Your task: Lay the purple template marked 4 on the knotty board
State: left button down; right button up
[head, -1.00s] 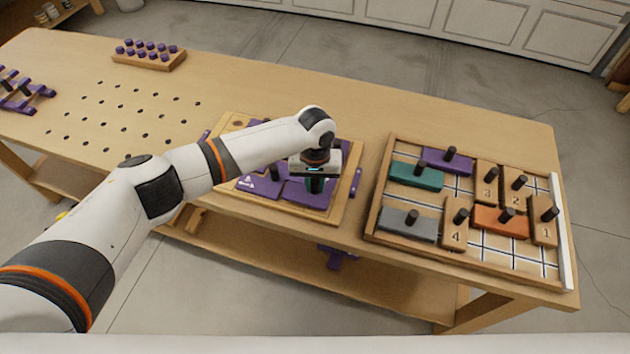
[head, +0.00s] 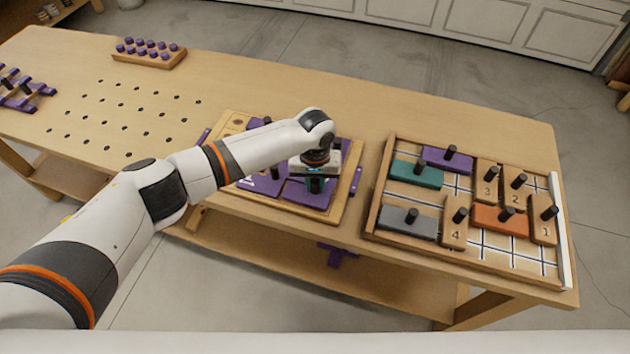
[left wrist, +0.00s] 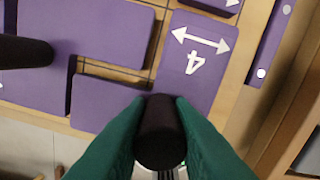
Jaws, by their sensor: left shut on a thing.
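The purple template marked 4 (left wrist: 195,62) shows in the left wrist view, with a white double arrow and a dark peg. My left gripper (left wrist: 160,130) is shut on that peg, with a green finger on each side. In the head view my left gripper (head: 315,184) is over the right part of the wooden board (head: 343,210) that carries several purple templates. The board has a round knot mark at its far left corner. The template appears to lie level beside the other purple templates (left wrist: 110,30); whether it touches the board is unclear. My right gripper is out of view.
A purple clamp (head: 356,181) sits at the board's right edge. Further right, a framed tray (head: 374,213) holds several pegged blocks on a grid. A rack of purple pegs (head: 150,60) stands at the back left. The bench behind the board is clear.

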pick_arm(q)
jog(key=shift+f, duration=0.35)
jog(key=shift+f, duration=0.15)
dwell(0.6)
jog(key=shift+f, duration=0.1)
dwell(1.1)
jog(key=c, duration=1.2)
grip_release()
jog(key=shift+o, duration=0.6)
jog(key=shift+o, duration=1.4)
